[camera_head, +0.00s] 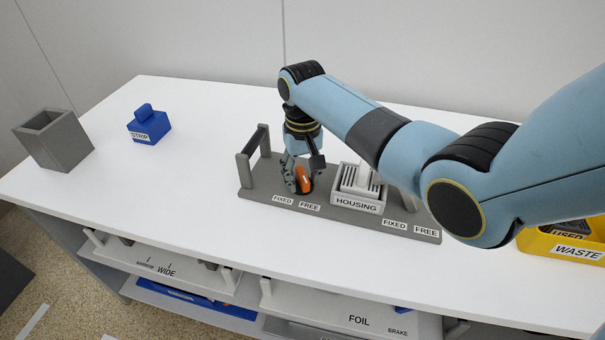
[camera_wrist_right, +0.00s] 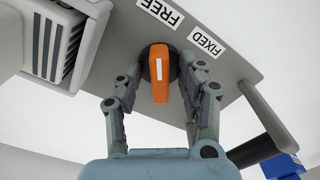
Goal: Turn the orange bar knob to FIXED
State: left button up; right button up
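The orange bar knob (camera_head: 303,179) stands on the left part of a grey fixture base (camera_head: 258,187), behind its FIXED label (camera_head: 283,200) and FREE label (camera_head: 309,206). In the right wrist view the knob (camera_wrist_right: 161,76) has a white line on its face and sits on a dark round mount. My right gripper (camera_head: 303,172) is down around the knob. In the wrist view its fingers (camera_wrist_right: 164,90) are spread, one on each side, with a clear gap on the left; contact on the right cannot be told. My left gripper is not in view.
A white HOUSING block (camera_head: 357,204) stands right of the knob, and a post frame with a dark bar (camera_head: 256,141) stands left. A blue STRIP block (camera_head: 149,128) and grey open box (camera_head: 55,140) are farther left. A yellow WASTE bin (camera_head: 575,244) is at right.

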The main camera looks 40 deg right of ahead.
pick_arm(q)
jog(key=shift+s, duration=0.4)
pick_arm(e)
grip_shut()
jog(key=m+p, duration=0.2)
jog(key=p, duration=0.1)
jog(key=shift+r+m, duration=0.2)
jog(key=shift+m, duration=0.1)
jog(key=m+p, duration=0.2)
jog(key=m, duration=0.1)
jog(key=shift+m, duration=0.3)
jog(key=m+p, duration=0.2)
jog(key=m, duration=0.1)
jog(key=shift+m, duration=0.3)
pick_arm(q)
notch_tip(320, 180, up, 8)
jog(key=p, duration=0.1)
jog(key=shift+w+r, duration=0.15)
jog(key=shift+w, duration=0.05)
pick_arm(e)
jog(key=shift+f+m, duration=0.15)
jog(key=shift+m, duration=1.85)
jog(key=shift+o, duration=0.5)
grip_release()
